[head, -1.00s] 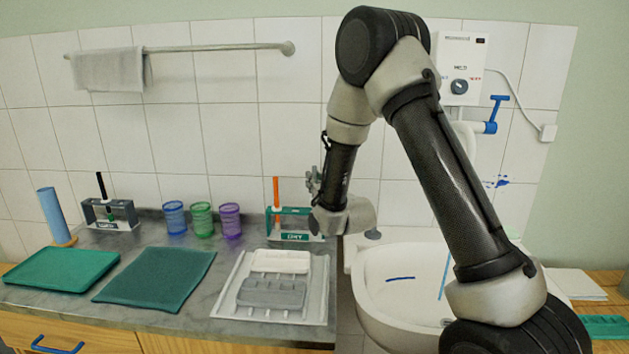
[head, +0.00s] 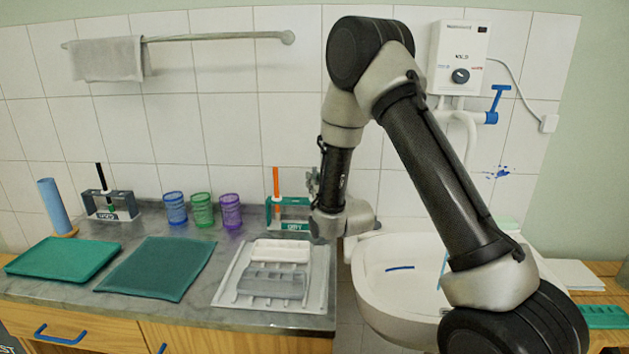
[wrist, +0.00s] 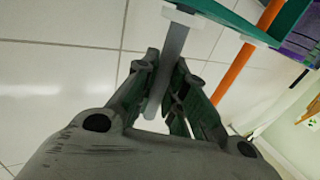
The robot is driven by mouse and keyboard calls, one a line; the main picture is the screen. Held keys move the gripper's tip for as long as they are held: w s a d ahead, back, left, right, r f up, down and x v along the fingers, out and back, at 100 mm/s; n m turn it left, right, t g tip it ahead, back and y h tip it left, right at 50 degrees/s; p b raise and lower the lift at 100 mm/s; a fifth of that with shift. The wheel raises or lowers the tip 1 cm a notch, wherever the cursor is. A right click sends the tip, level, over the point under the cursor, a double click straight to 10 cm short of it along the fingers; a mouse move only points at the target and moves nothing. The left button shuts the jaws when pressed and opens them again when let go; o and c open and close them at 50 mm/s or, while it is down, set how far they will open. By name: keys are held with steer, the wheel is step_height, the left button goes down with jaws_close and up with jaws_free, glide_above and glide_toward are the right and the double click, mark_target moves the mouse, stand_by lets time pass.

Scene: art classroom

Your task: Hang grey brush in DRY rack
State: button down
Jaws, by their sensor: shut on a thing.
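My gripper (wrist: 165,78) is shut on the grey brush (wrist: 171,55), whose grey handle runs between the fingers in the wrist view. The upper end of the handle meets a white piece on the green bar of the DRY rack (wrist: 225,18); whether it is seated there I cannot tell. An orange brush (wrist: 243,57) hangs in the same rack to the right. In the head view the DRY rack (head: 292,226) stands at the back right of the counter, with the orange handle (head: 276,182) upright in it. My wrist covers its right end, and the grey brush is hidden there.
Blue, green and purple cups (head: 231,211) stand left of the rack. A second rack (head: 112,205) with a black-handled brush is farther left. A tray (head: 317,287) with white and grey pieces lies in front. The sink (head: 405,290) is at the right.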

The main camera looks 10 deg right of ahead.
steer(key=c, duration=1.4)
jaws_free()
steer(key=shift+o, duration=0.2)
steer(key=o, duration=0.5)
steer(key=shift+o, duration=0.2)
steer(key=shift+r, duration=4)
